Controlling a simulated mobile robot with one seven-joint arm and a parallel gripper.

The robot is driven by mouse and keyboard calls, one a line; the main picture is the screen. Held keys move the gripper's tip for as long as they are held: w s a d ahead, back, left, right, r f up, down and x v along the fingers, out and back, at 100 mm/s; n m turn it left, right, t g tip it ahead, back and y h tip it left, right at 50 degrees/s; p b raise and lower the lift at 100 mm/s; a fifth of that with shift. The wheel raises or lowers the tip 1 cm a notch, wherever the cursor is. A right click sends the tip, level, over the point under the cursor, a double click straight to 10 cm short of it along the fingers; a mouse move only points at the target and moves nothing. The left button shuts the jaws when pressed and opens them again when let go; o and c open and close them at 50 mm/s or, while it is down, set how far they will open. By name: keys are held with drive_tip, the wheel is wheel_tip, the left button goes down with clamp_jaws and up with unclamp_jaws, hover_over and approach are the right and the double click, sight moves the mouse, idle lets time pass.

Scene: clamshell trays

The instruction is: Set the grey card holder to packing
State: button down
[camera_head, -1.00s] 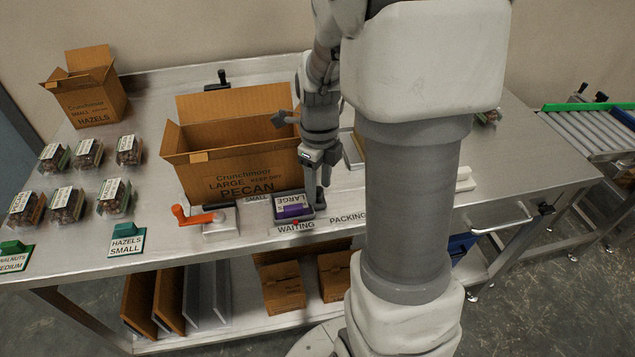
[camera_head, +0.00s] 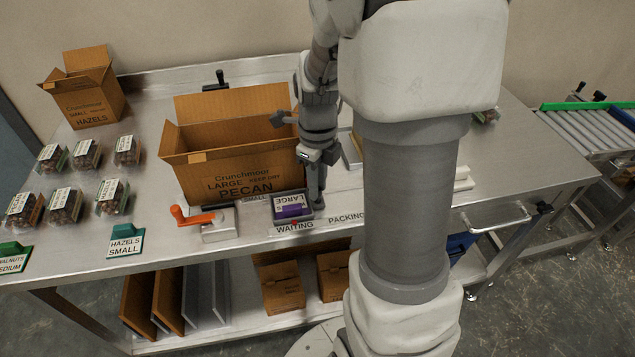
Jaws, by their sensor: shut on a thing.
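The grey card holder (camera_head: 272,221) lies on the metal table at the WAITING label (camera_head: 295,227), left of the PACKING label (camera_head: 346,218). It carries a white and purple card reading LARGE (camera_head: 291,206). My gripper (camera_head: 318,204) points down at the holder's right end and is shut on it. The fingertips are small in view, and the exact grip is hard to make out.
An open LARGE PECAN box (camera_head: 232,175) stands just behind the holder. Several clamshells (camera_head: 65,204) stand at the left. My arm hides the table right of the PACKING label.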

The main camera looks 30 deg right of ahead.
idle(0.8)
drive_tip(key=s+d, duration=0.1)
drive_tip(key=d, duration=0.2)
drive_tip(key=s+d+p, duration=0.1)
drive_tip(key=d, duration=0.3)
drive_tip(key=s+d, duration=0.1)
drive_tip(key=d, duration=0.2)
drive_tip(key=shift+d+p, duration=0.3)
drive_tip(key=shift+d, duration=0.1)
drive_tip(key=c, duration=0.7)
unclamp_jaws()
drive_tip(key=shift+a, duration=0.1)
drive_tip(key=shift+r, duration=0.15)
wheel_tip(320, 180, up, 17)
drive_tip(key=p, duration=0.3)
drive_tip(key=shift+r+p, duration=0.1)
drive_tip(key=shift+p, duration=0.25)
